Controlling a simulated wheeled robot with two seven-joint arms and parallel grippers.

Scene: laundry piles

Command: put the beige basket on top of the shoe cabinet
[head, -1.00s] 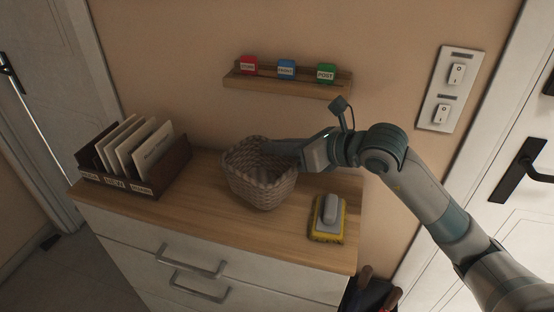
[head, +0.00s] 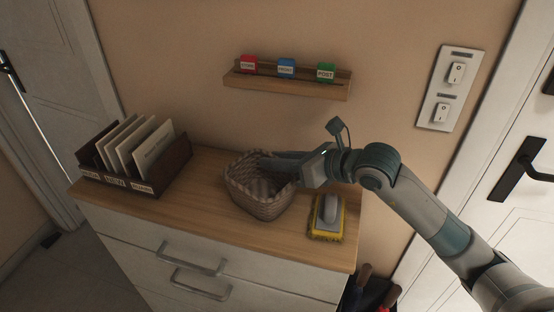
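The beige woven basket (head: 262,203) is over the middle of the wooden top of the shoe cabinet (head: 190,214), open side up and slightly tilted. It looks to be on the top or just above it; I cannot tell if its whole base touches. My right gripper (head: 277,157) reaches in from the right at the basket's far right rim. It appears shut on the rim, though the fingertips are partly hidden by the basket. My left gripper is not in view.
A dark wooden box of envelopes (head: 130,165) stands left of the basket. A yellow and grey brush (head: 326,218) lies close to its right. A wall shelf (head: 288,87) holds small coloured blocks. Light switches (head: 448,88) are on the wall at right.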

